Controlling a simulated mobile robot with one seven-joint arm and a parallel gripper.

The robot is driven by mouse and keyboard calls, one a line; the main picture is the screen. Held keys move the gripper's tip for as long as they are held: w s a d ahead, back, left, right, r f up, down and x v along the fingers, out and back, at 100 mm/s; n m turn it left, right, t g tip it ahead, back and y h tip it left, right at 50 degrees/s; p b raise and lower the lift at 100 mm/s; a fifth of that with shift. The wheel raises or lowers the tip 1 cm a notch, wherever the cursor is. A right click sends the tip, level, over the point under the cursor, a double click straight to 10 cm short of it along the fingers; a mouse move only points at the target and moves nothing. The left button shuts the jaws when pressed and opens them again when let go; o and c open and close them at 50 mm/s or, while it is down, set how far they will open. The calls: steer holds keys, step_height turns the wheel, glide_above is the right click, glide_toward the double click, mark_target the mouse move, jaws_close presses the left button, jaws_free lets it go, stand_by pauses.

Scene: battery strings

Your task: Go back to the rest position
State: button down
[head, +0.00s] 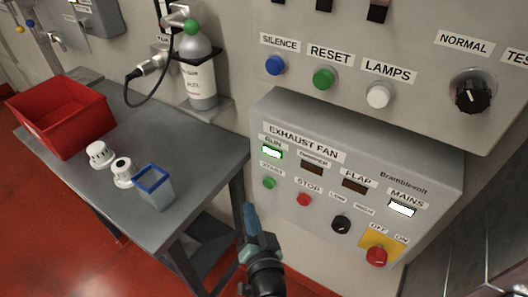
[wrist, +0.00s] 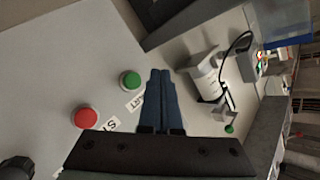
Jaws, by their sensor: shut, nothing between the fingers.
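My gripper (head: 250,217) shows in the head view at the lower middle, in front of the left edge of the exhaust fan panel (head: 362,186). Its blue fingers point up and are together with nothing between them. In the wrist view my gripper (wrist: 160,72) is shut, close to the panel's green START button (wrist: 130,80) and red STOP button (wrist: 85,118). I see no contact with either button. In the head view the RUN lamp (head: 271,152) and the MAINS lamp (head: 402,208) are lit; the two windows between them are dark.
A grey table (head: 205,139) on the left holds a red bin (head: 62,118), two white detectors and a clear blue-rimmed cup (head: 154,187). A gas cylinder (head: 197,78) stands behind it. An upper panel (head: 415,60) has buttons and a knob. Red floor is open at lower left.

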step_height(320, 180, up, 38)
steer(key=w+a+n+t+y+p, duration=0.2)
steer(key=n+t+p, duration=0.1)
steer(key=n+t, duration=0.25)
steer(key=s+r+t+h, duration=0.1)
steer(key=s+r, duration=0.3)
steer(key=r, duration=0.4)
steer(key=s+d+r+t+h+p, duration=0.1)
steer(key=s+r+t+h, duration=0.1)
steer(key=s+r, duration=0.3)
steer(key=s+d+r+t+h+p, duration=0.1)
steer(key=s+r, duration=0.4)
steer(key=r, duration=0.6)
steer(key=shift+s+d+r+t+h, duration=0.15)
steer(key=shift+s+r+t+h, duration=0.15)
steer(key=shift+t, duration=0.55)
